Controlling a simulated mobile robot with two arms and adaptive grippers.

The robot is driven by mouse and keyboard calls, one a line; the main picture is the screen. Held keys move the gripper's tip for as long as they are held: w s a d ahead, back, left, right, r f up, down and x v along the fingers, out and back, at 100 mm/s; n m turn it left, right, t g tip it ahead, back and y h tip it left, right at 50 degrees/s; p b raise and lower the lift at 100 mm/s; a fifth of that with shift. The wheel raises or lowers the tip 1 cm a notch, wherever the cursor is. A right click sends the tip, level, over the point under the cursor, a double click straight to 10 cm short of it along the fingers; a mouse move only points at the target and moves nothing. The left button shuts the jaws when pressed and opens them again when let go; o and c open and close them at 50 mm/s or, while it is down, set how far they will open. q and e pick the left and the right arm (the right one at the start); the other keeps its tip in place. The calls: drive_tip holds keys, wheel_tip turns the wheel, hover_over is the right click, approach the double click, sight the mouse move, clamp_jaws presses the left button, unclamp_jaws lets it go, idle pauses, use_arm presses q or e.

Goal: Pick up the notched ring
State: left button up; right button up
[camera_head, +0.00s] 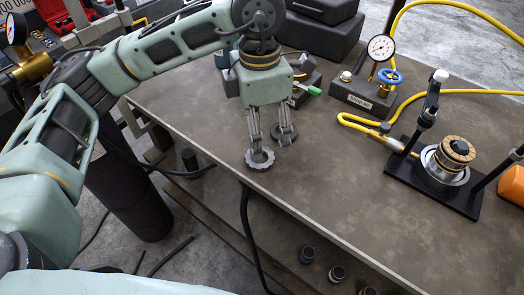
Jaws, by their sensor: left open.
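The notched ring (260,159) is a light grey metal ring with notches around its rim, lying flat on the brown workbench (330,205) near its edge. A darker ring (285,136) lies just behind it, partly covered by a finger. My left gripper (272,143) reaches down from above with its fingers spread open. Its left fingertip is at or just above the back of the notched ring; I cannot tell whether they touch. My right gripper is not in view.
A gauge block with a blue valve wheel (390,76) and a yellow hose stand at the back right. A black press fixture (440,192) holds a banded clutch stack (455,152). Dark cases (315,35) lie behind my gripper. The front middle of the bench is clear.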

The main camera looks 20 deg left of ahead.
sight(253, 166)
use_arm(q)
drive_tip(key=f, duration=0.2)
drive_tip(key=f+p, duration=0.1)
drive_tip(key=f, duration=0.1)
drive_tip(key=f+p, duration=0.1)
drive_tip(key=f, duration=0.2)
drive_tip(key=shift+w+a, duration=0.1)
drive_tip(key=shift+a, duration=0.25)
drive_tip(key=shift+f, duration=0.3)
drive_tip(key=shift+c, duration=0.2)
drive_tip(key=shift+w, duration=0.1)
drive_tip(key=c, duration=1.4)
drive_tip(key=shift+r, duration=0.15)
